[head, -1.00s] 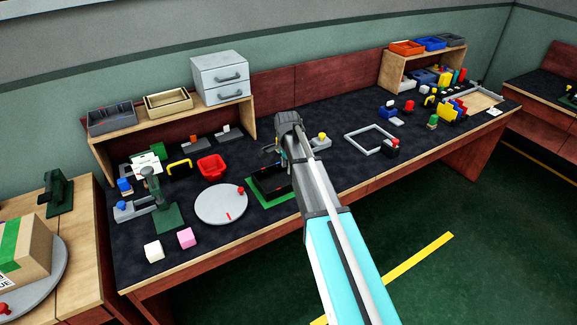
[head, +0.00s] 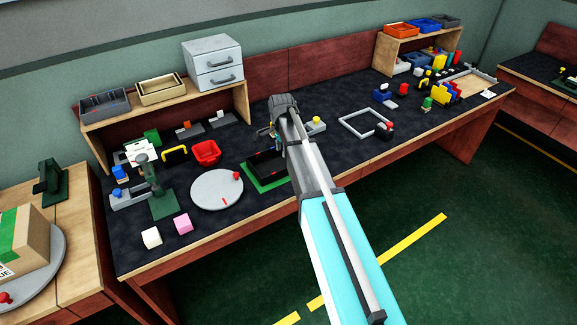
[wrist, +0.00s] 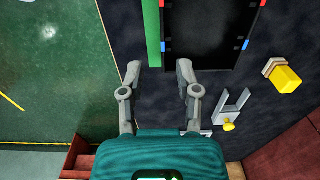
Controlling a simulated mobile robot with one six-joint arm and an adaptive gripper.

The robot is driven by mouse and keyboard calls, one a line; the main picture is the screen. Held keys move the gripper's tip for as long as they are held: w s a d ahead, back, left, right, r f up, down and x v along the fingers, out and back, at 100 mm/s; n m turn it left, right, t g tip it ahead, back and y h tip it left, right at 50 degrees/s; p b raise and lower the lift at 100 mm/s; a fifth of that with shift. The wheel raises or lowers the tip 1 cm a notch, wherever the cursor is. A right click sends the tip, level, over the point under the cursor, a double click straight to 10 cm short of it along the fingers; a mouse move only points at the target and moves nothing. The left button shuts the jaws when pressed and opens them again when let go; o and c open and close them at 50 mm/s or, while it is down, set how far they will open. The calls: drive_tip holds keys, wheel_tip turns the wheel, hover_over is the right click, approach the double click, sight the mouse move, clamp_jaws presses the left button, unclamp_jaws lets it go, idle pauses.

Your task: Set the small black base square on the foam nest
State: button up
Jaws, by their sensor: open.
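A black rectangular piece (head: 264,165) lies on a green mat (head: 253,180) near the front edge of the bench, partly behind my arm. In the wrist view the black piece (wrist: 205,35) has small red and blue tabs along its sides, and a green strip (wrist: 153,30) runs beside it. I cannot tell whether this is the foam nest, the black base, or both together. My gripper (wrist: 159,72) is open and empty, its fingertips at the near end of the black piece. In the head view its fingers are mostly hidden by my arm.
A grey turntable disc (head: 216,192) and a red bin (head: 206,152) stand to the left. A grey bracket with a yellow knob (wrist: 230,112) lies right of my gripper in the wrist view. A grey square frame (head: 366,123) and a black piece with a red knob (head: 385,131) are farther right.

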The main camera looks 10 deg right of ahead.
drive_tip(key=s+n, duration=1.4)
drive_tip(key=s, duration=1.2)
drive_tip(key=shift+a, duration=0.3)
drive_tip(key=shift+o, duration=0.4)
drive_tip(key=shift+s, duration=0.1)
drive_tip(key=shift+s, duration=0.15)
